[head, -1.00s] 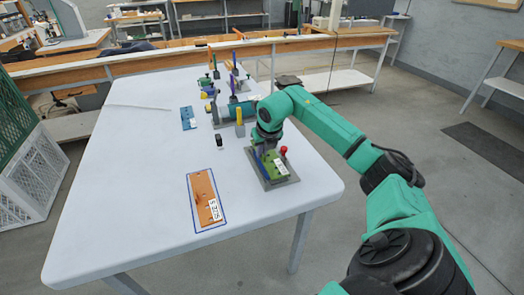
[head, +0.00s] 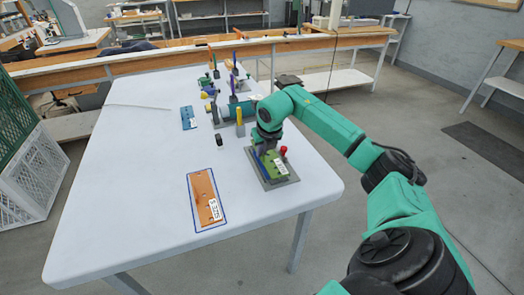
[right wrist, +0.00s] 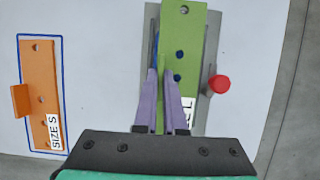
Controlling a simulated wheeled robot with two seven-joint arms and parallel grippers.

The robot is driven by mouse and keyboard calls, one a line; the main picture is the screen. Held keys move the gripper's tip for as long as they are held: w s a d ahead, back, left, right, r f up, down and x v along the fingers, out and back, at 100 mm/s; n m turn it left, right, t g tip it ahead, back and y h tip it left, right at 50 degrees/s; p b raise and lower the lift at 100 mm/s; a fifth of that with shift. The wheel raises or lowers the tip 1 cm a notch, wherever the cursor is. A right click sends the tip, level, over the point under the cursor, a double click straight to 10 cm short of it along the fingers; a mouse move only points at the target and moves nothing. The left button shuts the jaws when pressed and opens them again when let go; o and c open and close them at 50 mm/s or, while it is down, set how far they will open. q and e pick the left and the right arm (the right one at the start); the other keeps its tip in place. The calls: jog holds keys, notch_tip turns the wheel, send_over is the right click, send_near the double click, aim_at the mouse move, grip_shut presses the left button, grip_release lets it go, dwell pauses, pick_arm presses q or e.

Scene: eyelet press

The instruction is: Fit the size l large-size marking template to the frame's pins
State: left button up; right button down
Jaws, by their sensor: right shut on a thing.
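The green size L template (right wrist: 182,30) lies over the grey frame (head: 286,182) at the table's right edge; it also shows in the head view (head: 273,160). Its long side runs roughly along the frame. Two dark blue round spots, pins or holes, show on its face in the right wrist view. A plain hole is at its far end. My right gripper (right wrist: 163,73) is shut on the template's upright part, between its purple fingers. Whether the template sits flat on the pins cannot be told. My left gripper is not in view.
A red knob (right wrist: 219,84) stands on the frame just right of the template. An orange size S template (right wrist: 40,88) lies in a blue outline to the left. A small black block (head: 219,140) and several coloured fixtures stand farther back. The table's left side is clear.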

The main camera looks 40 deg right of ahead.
jog(key=shift+f+b, duration=0.7)
jog(key=shift+f, duration=0.3)
dwell(0.5)
jog(key=c, duration=0.9)
grip_release()
jog(key=shift+r+p, duration=2.05)
jog(key=shift+r, duration=0.55)
jog(key=shift+f, duration=0.1)
